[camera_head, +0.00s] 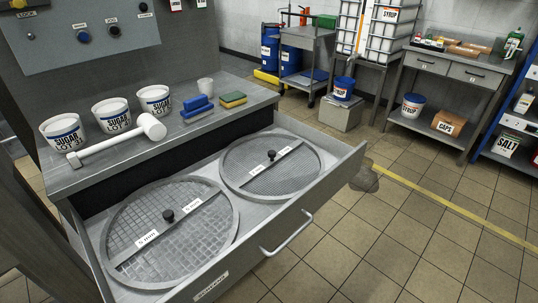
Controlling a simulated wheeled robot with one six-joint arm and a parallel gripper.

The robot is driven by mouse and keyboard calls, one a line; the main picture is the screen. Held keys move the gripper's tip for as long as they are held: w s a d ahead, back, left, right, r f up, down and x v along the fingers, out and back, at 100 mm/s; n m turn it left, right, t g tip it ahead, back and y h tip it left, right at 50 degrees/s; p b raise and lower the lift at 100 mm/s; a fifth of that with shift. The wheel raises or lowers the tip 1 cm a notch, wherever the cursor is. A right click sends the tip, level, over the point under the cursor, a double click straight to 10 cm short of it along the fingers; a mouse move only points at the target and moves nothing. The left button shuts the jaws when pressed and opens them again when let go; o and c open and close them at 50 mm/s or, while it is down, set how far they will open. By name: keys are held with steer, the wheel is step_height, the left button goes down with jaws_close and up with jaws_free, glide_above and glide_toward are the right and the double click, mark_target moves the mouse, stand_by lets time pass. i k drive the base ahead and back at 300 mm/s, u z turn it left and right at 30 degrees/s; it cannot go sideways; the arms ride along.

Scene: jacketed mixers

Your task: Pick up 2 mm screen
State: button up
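Two round metal screens lie flat side by side in an open drawer (339,173). Each has a crossbar with a black knob and small white labels. The left screen (205,243) has a coarse mesh, and its labels look like 5 mm. The right screen (301,172) has a finer mesh; its labels are too small to read, so I take it as the 2 mm screen by its mesh. My gripper is not in view.
The counter (85,180) above the drawer holds several sugar tubs (117,116), a white mallet (125,138), blue brushes (197,108) and a sponge (233,99). A handle (287,236) sticks out from the drawer front.

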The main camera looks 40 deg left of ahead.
mark_target(267, 167)
steer(key=u, duration=0.45)
steer(key=i, duration=0.65)
steer(key=u, duration=1.25)
steer(key=i, duration=0.5)
steer(key=u, duration=0.5)
